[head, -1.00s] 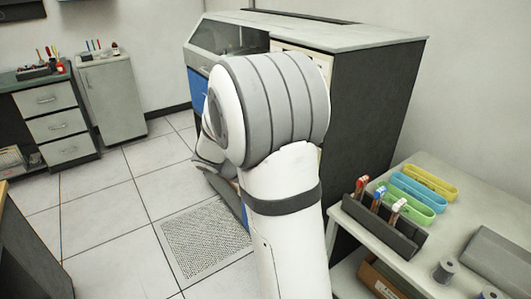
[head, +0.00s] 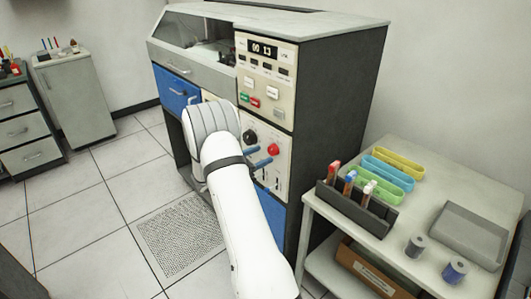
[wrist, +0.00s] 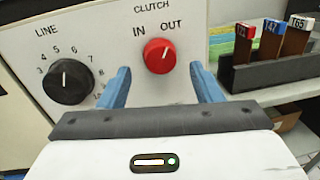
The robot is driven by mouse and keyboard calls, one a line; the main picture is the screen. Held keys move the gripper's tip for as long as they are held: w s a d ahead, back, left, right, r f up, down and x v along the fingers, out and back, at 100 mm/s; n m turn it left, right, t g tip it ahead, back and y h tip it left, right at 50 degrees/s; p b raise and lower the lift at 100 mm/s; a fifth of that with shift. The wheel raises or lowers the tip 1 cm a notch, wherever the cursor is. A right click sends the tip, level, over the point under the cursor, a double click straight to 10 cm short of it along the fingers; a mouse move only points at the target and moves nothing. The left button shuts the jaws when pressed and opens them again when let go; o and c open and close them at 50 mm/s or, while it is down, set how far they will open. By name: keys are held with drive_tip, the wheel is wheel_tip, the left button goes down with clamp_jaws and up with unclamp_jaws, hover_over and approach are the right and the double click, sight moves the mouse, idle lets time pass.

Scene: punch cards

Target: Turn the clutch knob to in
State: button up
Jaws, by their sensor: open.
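The red clutch knob (wrist: 159,56) is on the cream panel under the words CLUTCH, IN and OUT. Its white mark appears to lean up and right, toward OUT. In the head view the knob (head: 273,149) is just beyond my fingers. My gripper (wrist: 160,72) is open and empty, with one blue finger on each side of the knob in the wrist picture. The fingers look apart from the knob. In the head view my gripper (head: 268,156) faces the panel's lower part.
A black LINE knob (wrist: 68,82) sits left of the clutch knob, near my left finger. At right, a table (head: 455,192) holds a dark rack (head: 350,208) of labelled items, coloured trays and spools. Tiled floor is clear at left.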

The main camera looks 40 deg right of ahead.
sight(270, 151)
drive_tip(key=shift+d, duration=1.6)
drive_tip(key=shift+c, duration=0.2)
drive_tip(key=c, duration=1)
